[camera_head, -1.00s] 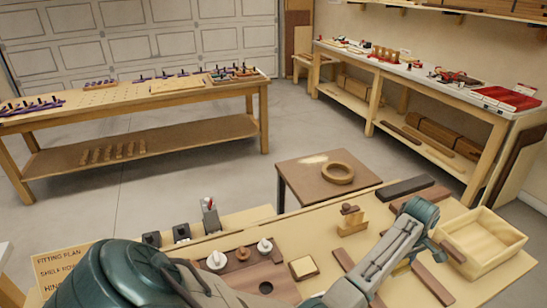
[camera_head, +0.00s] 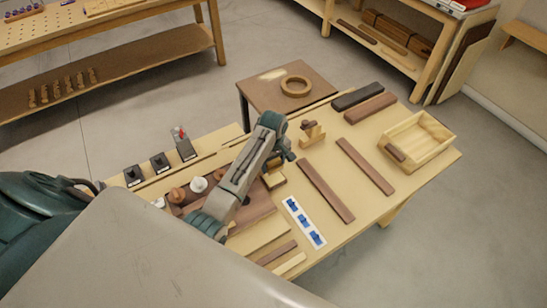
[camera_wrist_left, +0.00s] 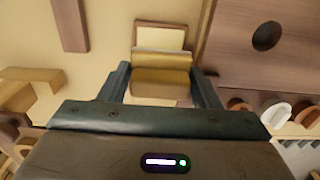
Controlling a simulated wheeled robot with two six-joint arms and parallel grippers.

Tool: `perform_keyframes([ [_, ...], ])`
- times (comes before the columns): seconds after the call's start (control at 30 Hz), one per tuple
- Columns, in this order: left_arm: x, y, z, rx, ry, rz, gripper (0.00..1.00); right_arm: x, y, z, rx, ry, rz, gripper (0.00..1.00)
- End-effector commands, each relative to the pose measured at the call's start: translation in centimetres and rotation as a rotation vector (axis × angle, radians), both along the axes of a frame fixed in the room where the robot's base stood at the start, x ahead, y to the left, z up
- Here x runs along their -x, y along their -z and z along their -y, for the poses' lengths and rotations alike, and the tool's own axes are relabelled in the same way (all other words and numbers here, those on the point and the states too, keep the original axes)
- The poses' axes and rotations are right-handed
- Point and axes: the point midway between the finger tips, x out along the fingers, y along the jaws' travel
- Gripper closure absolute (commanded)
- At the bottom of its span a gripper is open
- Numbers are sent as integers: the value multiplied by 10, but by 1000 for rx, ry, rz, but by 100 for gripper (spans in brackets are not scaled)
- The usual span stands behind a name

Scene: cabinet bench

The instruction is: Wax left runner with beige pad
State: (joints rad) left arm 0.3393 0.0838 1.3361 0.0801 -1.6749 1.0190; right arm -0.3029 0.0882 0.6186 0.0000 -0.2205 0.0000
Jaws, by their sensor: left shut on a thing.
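Two dark wood runners lie on the bench in the head view: the left runner (camera_head: 325,190) and the right runner (camera_head: 365,166). A runner end also shows in the left wrist view (camera_wrist_left: 70,25). My left gripper (camera_wrist_left: 160,92) is shut on a tan block, seemingly the beige pad (camera_wrist_left: 160,82), between its two fingers. Just beyond it is a cream square in a dark wood frame (camera_wrist_left: 160,38); whether the pad touches it I cannot tell. In the head view my left arm mostly hides the gripper and the pad. My right gripper is out of view.
An open pale drawer box (camera_head: 418,142) stands at the bench's right end. A small wood block with a knob (camera_head: 312,132) lies behind the runners. A white strip with blue pieces (camera_head: 303,222) is near the front. A dark board with knobs (camera_head: 250,212) lies left.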

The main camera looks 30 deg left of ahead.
Motion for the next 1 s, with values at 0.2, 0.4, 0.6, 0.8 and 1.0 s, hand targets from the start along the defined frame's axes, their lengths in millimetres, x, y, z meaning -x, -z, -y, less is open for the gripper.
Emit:
perform_keyframes([
  [0.2,1,24,0,0,0,-2,61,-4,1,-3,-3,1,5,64],
  [0.4,0,42,0,0,-1,-2,61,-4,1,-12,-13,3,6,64],
  [0.6,0,50,0,-1,0,-1,61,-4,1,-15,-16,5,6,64],
  [0.8,0,51,0,0,0,0,61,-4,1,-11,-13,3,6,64],
  [1.0,0,51,0,-1,0,-1,61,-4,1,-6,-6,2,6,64],
])
